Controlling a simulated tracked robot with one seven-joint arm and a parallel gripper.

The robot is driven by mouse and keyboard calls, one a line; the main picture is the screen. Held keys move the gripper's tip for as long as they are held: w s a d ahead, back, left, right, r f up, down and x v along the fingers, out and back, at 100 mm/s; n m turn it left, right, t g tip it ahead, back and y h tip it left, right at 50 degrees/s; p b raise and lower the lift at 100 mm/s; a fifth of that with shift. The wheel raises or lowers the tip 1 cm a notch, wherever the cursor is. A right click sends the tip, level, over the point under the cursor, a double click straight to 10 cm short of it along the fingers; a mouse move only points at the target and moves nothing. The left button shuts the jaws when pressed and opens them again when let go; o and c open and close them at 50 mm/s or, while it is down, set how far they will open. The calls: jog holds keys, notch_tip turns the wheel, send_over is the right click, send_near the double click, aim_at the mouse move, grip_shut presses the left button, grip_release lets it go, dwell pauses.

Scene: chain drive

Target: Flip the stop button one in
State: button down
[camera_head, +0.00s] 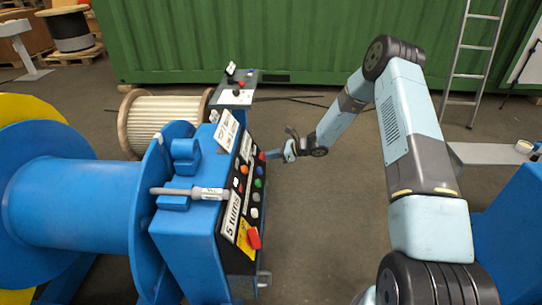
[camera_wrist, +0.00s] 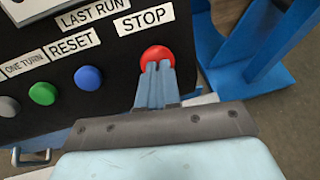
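The stop button is a round red button (camera_wrist: 157,55) under a white STOP label (camera_wrist: 145,19) on the black panel in the wrist view. My gripper (camera_wrist: 156,68) has its two blue fingers side by side, closed, with the tips over the lower part of the red button. They look to be touching or very near it; I cannot tell which. In the head view my gripper (camera_head: 272,154) reaches left to the far end of the control panel. The red stop button (camera_head: 262,156) there is small and partly beside the fingertips.
The blue button (camera_wrist: 88,77) and green button (camera_wrist: 42,93) sit left of the stop button. The blue machine (camera_head: 185,240) carries the panel, with a large red knob (camera_head: 254,238) at its near end. Open floor lies right of the panel.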

jog(key=shift+s+a+f, duration=0.1)
jog(key=shift+s+a, duration=0.2)
jog(key=shift+a, duration=0.35)
jog(key=v, duration=1.5)
jog(key=shift+w+d+f, duration=0.15)
jog(key=shift+w, duration=0.25)
jog(key=s+d+r+n+h, duration=0.1)
jog(key=s+r+n+h, duration=0.1)
jog(key=s+r+n, duration=0.5)
jog(key=s+d+r+n+g+h, duration=0.15)
jog(key=s+r, duration=0.35)
jog(key=r, duration=0.6)
jog(key=s+r+n+h, duration=0.3)
jog(key=s+r, duration=0.2)
jog(key=r, duration=0.4)
jog(key=s+d+r+n+t+h, duration=0.1)
jog(key=s+d+r+n+h, duration=0.1)
jog(key=s, duration=0.6)
jog(key=s+d+r+n+t+h, duration=0.2)
jog(key=s+r, duration=0.4)
jog(key=s, duration=0.3)
jog(key=s+d+r+n+t+h, duration=0.1)
jog(key=s+d+r+n, duration=0.3)
jog(key=s, duration=0.5)
jog(key=shift+d+n+t+h, duration=0.35)
jog(key=shift+d+h, duration=0.3)
jog(key=shift+d, duration=0.25)
jog(key=c, duration=1.8)
grip_release()
jog(key=shift+s, duration=0.1)
